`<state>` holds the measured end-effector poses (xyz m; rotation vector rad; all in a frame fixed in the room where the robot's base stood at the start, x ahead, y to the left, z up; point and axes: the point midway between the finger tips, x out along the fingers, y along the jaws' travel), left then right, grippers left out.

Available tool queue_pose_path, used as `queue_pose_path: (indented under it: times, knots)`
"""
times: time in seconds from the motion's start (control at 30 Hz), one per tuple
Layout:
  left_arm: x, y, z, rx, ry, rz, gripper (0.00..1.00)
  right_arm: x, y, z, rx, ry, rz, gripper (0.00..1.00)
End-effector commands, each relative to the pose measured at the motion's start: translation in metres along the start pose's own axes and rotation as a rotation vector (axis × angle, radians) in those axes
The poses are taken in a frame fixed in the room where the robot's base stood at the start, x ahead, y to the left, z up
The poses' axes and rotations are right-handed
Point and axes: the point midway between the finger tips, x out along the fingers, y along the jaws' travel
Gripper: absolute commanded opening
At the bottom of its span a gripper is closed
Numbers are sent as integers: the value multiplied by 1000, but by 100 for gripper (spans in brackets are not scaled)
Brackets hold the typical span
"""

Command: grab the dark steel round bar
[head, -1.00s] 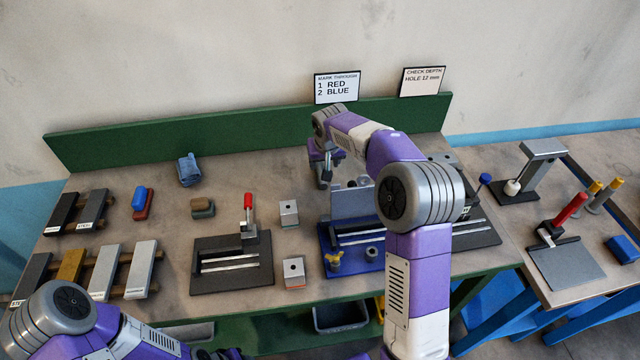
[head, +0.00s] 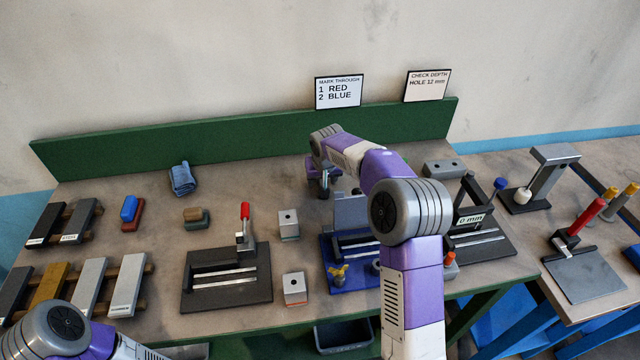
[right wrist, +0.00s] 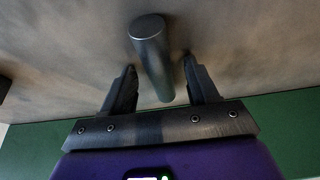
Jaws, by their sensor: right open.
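The dark steel round bar (right wrist: 152,58) shows in the right wrist view as a smooth dark grey cylinder with its round end face toward the camera. My right gripper (right wrist: 160,75) is open, with one finger on each side of the bar. In the head view my right gripper (head: 322,182) is over the back middle of the bench, and I cannot make out the bar there. My left gripper is out of view; only part of my left arm shows at bottom left.
A green back board (head: 250,140) runs behind the bench. A blue fixture (head: 345,283) sits right of centre, partly behind my right arm. A dark clamp plate (head: 226,297) and small steel blocks (head: 289,224) stand left of it. Several flat bars (head: 90,285) lie at far left.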

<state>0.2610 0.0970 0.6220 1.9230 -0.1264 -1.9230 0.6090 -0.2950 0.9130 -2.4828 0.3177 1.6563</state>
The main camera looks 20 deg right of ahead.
Motion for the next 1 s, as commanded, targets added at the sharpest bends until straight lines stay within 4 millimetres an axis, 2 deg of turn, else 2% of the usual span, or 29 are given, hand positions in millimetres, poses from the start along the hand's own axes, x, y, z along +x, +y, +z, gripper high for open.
queue_pose_path:
  times: [0.17, 0.53, 1.0]
  knots:
    - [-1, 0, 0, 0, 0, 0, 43, -1, 0, 0, 0, -1, 0, 57]
    - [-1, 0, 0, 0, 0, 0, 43, -1, 0, 0, 0, -1, 0, 1]
    - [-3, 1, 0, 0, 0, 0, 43, -7, 0, -4, 0, 5, -1, 0]
